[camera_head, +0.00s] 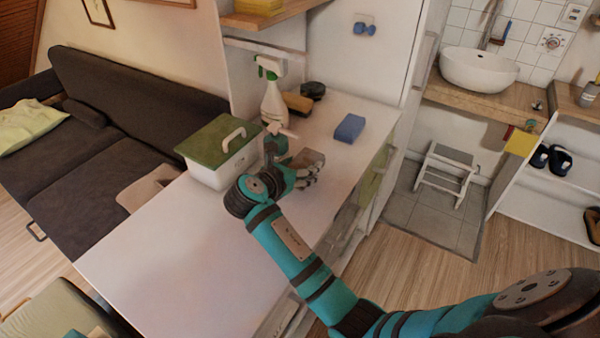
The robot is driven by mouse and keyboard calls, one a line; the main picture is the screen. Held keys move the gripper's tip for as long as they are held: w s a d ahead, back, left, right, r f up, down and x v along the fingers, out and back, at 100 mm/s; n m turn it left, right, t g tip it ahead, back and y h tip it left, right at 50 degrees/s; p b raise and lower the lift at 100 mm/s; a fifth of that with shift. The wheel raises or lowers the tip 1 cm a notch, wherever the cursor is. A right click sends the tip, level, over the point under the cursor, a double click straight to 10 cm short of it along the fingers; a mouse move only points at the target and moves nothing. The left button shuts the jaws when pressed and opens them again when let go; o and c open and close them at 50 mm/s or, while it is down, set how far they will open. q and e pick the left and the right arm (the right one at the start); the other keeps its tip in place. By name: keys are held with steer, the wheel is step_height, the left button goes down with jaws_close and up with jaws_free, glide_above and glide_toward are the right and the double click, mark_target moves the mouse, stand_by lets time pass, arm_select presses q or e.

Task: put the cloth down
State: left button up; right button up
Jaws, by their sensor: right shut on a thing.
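My right arm reaches in from the lower right over the white counter (150,245). My right gripper (308,173) is low over the counter, just right of the white box with a green lid. It is shut on a small grey-brown piece that looks like the cloth (307,158). The fingers hide part of the cloth, and I cannot tell whether it touches the counter. My left gripper does not show.
The lidded box (220,170), a spray bottle (273,100), a brown sponge (298,102), a dark round item (313,90) and a blue sponge (349,128) stand around the gripper. The counter's near left part is clear. A dark sofa (150,115) stands at left.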

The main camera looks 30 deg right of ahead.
steer(key=shift+w+d+f, duration=0.1)
steer(key=shift+w+d, duration=0.2)
steer(key=shift+w, duration=0.2)
step_height(320, 180, down, 3)
steer(key=shift+f, duration=0.2)
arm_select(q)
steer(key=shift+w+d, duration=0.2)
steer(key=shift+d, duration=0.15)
arm_select(e)
steer(key=o, duration=0.9)
steer(key=shift+f, duration=0.1)
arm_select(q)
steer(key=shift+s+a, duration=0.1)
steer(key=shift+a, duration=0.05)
